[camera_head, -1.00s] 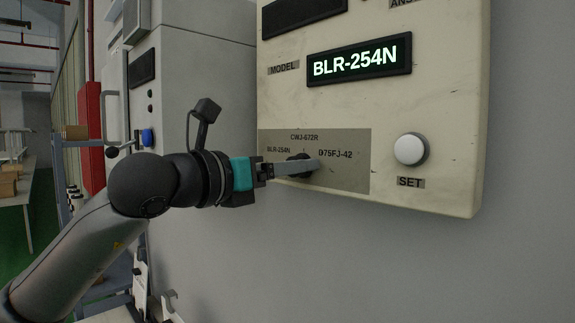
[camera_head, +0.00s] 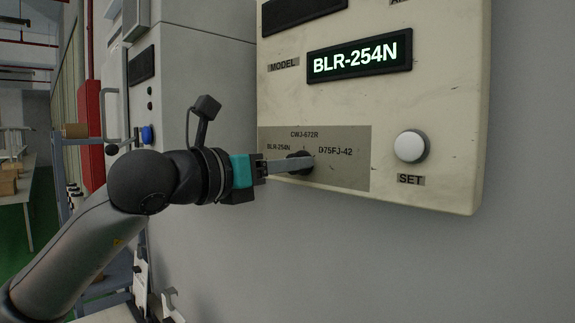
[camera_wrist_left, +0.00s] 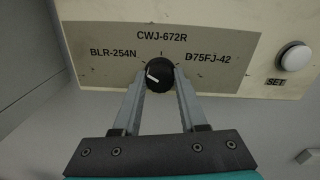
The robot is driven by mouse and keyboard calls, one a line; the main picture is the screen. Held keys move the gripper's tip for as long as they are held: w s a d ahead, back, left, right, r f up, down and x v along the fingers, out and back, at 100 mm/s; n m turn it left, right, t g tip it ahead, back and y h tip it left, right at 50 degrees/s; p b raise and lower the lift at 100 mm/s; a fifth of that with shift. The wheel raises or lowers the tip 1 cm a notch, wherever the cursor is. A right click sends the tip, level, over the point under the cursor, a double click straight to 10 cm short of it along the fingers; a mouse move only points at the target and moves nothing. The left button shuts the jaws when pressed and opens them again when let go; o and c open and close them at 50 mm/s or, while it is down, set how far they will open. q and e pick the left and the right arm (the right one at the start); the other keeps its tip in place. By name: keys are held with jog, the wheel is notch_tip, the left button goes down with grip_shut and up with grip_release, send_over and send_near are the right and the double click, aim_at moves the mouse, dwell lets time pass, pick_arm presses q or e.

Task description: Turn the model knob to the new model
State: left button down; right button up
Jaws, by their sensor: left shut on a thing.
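The round black model knob (camera_head: 301,155) sits on the grey label plate (camera_head: 350,170) of the cream panel. In the left wrist view the knob (camera_wrist_left: 160,70) has a white pointer line slanting toward its upper left, on the BLR-254N side. Labels around it read BLR-254N, CWJ-672R and D75FJ-42. The lit model display (camera_head: 360,59) reads BLR-254N. My left gripper (camera_head: 304,164) is shut on the knob; in the left wrist view its two fingers (camera_wrist_left: 160,82) stand on either side of it. My right gripper is not in view.
A white round SET button (camera_head: 410,148) is to the right of the knob on the cream panel (camera_head: 450,110). A grey cabinet (camera_head: 195,90) stands behind my arm at the left. The space below the panel is clear.

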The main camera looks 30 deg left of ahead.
pick_arm(q)
jog(key=m+b, duration=0.5)
jog(key=m, duration=1.9)
jog(key=shift+f+h+b, duration=0.1)
jog(key=shift+h+b, duration=0.2)
jog(key=shift+b, duration=0.05)
dwell(0.4)
jog(key=shift+c, duration=2.2)
grip_release()
jog(key=shift+s, duration=0.1)
jog(key=b+v, duration=0.7)
jog(key=v, duration=0.8)
jog(key=shift+b, duration=0.4)
